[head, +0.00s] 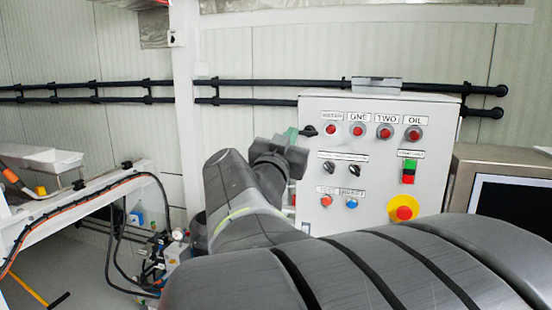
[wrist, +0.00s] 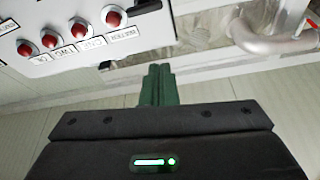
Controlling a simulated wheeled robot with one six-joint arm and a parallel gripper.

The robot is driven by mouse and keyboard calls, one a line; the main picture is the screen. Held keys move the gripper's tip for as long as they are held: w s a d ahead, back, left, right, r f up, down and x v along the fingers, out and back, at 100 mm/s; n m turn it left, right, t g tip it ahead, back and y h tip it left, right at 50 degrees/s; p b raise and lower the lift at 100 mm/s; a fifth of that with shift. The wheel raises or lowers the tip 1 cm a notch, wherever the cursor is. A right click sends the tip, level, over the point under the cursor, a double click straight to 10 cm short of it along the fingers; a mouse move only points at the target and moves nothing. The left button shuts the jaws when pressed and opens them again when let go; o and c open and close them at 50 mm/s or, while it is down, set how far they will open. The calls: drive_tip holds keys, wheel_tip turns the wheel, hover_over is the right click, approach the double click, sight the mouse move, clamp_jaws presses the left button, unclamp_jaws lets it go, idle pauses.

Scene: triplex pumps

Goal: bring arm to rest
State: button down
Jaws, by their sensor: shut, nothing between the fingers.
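My arm reaches from the bottom of the head view toward the control panel, its grey links covering part of the lower middle. My gripper (head: 293,134) has green fingers and is beside the panel's upper left edge in that view. In the wrist view my gripper (wrist: 158,70) shows with its green fingers together and nothing between them. The fingers point toward the pale wall; I cannot tell the distance to it. The grey control panel (head: 381,111) carries red lamps, switches and a red button on yellow. Its lamp row also shows upside down in the wrist view.
Black pipes (head: 240,83) run along the ribbed wall behind. A screen in a metal housing (head: 500,158) stands right of the panel. A white frame with hoses (head: 75,207) and small fittings stands at left. A silver pipe (wrist: 262,40) shows at upper right in the wrist view.

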drive_tip(key=w+d, duration=0.1)
drive_tip(key=w, duration=0.2)
drive_tip(key=w+d, duration=0.1)
drive_tip(key=w, duration=0.2)
drive_tip(key=w+d, duration=0.1)
drive_tip(key=w, duration=0.2)
drive_tip(key=shift+w+d+f, duration=0.15)
drive_tip(key=shift+f, duration=0.15)
idle(0.5)
